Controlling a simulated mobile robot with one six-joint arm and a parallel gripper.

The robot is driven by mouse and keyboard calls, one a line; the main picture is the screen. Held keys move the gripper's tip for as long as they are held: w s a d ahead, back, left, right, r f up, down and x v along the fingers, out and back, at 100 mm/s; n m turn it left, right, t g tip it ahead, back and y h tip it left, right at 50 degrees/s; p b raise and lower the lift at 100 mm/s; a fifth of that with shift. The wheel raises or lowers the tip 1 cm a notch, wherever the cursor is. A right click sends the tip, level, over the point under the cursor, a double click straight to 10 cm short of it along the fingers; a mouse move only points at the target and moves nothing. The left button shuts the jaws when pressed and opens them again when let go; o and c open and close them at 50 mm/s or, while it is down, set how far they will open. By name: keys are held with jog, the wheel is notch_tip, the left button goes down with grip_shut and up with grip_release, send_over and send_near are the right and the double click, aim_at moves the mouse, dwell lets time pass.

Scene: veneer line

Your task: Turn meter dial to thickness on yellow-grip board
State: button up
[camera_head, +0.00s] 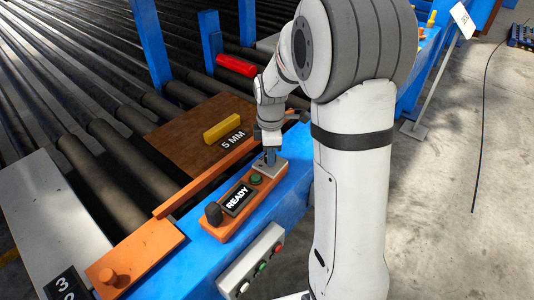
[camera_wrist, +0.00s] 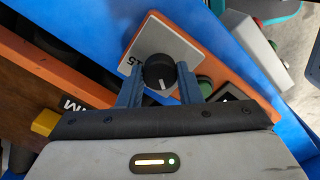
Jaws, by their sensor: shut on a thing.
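The brown board with the yellow grip (camera_head: 222,130) lies on the rollers, and its black label (camera_head: 232,139) reads "5 MM". The orange meter (camera_head: 228,222) sits on the blue rail, with a "READY" display (camera_head: 237,199) and a green button (camera_head: 255,179). The black meter dial (camera_wrist: 159,72) stands on a grey plate (camera_wrist: 176,43) in the wrist view; a white pointer line shows on its near side. A "5" and part of another mark are visible on the plate. My gripper (camera_wrist: 158,90) is shut on the dial, one blue finger on each side. In the head view my gripper (camera_head: 270,156) hides the dial.
A red grip (camera_head: 236,66) lies farther back near blue posts. A control box (camera_head: 250,262) with white, green and red buttons hangs on the rail's near side. An orange block with a knob (camera_head: 134,262) is at the lower left. Open floor lies to the right.

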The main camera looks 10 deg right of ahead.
jog(key=shift+n, duration=0.5)
dwell(0.4)
jog(key=o, duration=1)
notch_tip(320, 180, up, 8)
jog(key=shift+f, duration=0.1)
dwell(0.4)
